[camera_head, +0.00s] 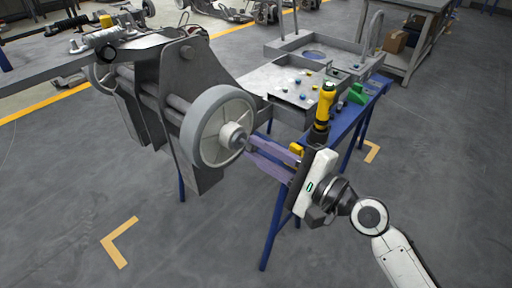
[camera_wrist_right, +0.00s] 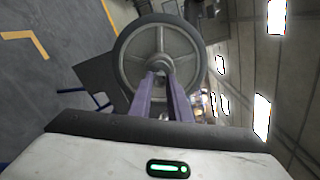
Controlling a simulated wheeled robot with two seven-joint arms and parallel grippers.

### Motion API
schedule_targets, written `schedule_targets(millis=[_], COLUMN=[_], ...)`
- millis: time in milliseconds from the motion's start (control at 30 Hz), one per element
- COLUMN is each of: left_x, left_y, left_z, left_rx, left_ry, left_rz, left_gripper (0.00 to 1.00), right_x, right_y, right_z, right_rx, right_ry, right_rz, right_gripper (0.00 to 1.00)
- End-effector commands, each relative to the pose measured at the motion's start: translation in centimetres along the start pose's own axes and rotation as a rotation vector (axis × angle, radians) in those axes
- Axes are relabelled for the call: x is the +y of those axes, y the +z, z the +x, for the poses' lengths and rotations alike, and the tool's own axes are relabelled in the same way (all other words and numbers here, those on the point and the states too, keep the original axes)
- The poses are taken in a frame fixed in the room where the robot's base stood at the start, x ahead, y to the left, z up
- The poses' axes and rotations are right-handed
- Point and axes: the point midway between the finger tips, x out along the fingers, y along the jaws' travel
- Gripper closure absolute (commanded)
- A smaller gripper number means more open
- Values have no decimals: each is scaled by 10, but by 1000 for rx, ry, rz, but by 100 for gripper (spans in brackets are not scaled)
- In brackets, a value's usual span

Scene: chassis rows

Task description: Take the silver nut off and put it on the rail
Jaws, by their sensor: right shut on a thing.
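The silver nut (camera_head: 236,137) sits at the hub of the grey wheel (camera_head: 203,112), which is mounted upright on the dark chassis end. My right gripper (camera_head: 248,143) reaches in from the right, with its purple fingers closed around the nut. In the right wrist view the fingertips (camera_wrist_right: 159,77) meet the nut (camera_wrist_right: 159,64) at the wheel's centre and partly hide it. The nut is still against the hub. A long grey rail (camera_head: 45,64) runs in from the left edge to the chassis. My left gripper is not in view.
A blue-legged bench (camera_head: 352,118) stands right behind my right gripper. It carries a grey tray with small coloured parts, a yellow-and-black tool (camera_head: 325,104) and a green item (camera_head: 357,93). A shelf with boxes is at the back right. The front floor is clear.

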Motion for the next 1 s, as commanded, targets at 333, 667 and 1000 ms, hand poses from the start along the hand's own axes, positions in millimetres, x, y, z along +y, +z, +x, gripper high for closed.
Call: schedule_targets(millis=[333,667,1000], left_x=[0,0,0], left_y=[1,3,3], left_z=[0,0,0], left_rx=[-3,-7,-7], left_ry=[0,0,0], left_rz=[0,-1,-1], left_gripper=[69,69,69], right_x=[0,0,2], right_y=[0,0,3], right_z=[-18,-30,-31], right_rx=[0,-1,2], right_ry=[0,0,-2], right_rz=[0,0,3], right_gripper=[100,100,100])
